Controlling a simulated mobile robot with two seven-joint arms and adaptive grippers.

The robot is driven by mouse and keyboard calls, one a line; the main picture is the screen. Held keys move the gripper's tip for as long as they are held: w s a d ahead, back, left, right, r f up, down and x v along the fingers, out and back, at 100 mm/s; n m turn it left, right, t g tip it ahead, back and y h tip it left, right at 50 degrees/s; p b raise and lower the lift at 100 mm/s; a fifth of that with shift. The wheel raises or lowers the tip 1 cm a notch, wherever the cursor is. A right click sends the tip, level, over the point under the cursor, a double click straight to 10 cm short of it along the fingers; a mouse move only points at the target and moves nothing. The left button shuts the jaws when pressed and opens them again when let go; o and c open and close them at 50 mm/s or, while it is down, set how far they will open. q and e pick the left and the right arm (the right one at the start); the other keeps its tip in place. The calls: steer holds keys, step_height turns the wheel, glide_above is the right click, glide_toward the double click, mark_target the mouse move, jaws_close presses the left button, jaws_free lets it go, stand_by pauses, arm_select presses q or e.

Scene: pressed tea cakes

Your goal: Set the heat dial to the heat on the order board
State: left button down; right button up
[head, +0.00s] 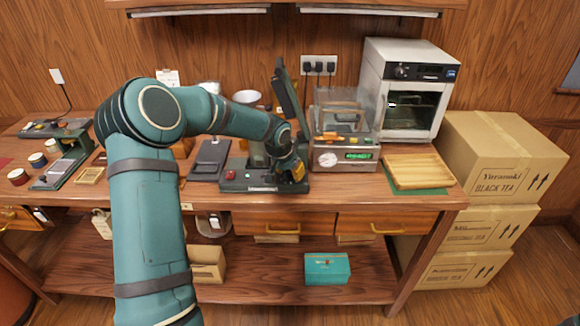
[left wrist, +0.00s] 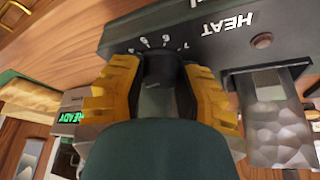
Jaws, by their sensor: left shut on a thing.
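The dark press (head: 250,186) stands on the workbench, its hinged upper part raised. In the left wrist view its front panel (left wrist: 185,28) reads HEAT, upside down, beside an arc of numbers that includes 5, 6 and 7. My left gripper (left wrist: 158,72) is shut on the black heat dial (left wrist: 160,62), with one yellow finger on each side. The fingers and dial body hide where the dial points. In the head view my left gripper (head: 297,172) is at the press's right front. A small white card (head: 168,77) shows behind my arm; I cannot read it. My right gripper is out of view.
A machine with a green display (head: 358,156) stands close right of the press, reading READY in the left wrist view (left wrist: 70,117). Further right are a wooden tray (head: 418,170) and a white oven (head: 385,120). A dark scale (head: 210,158) is left of the press.

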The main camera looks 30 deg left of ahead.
arm_select(q)
steer(key=m+h+p, duration=0.1)
steer(key=m+p, duration=0.1)
steer(key=p, duration=0.2)
steer(key=shift+r+m, duration=0.1)
steer(key=shift+m, duration=0.3)
steer(key=shift+f+m+g+h+p, duration=0.2)
steer(key=shift+m+g+h+p, duration=0.25)
steer(key=shift+m+p, duration=0.8)
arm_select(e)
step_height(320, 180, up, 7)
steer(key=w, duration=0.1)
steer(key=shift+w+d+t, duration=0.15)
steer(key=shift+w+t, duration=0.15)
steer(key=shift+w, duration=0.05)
arm_select(q)
steer(key=c, duration=0.9)
jaws_free()
steer(key=shift+d, duration=0.1)
steer(key=o, duration=0.3)
steer(key=shift+o, duration=0.2)
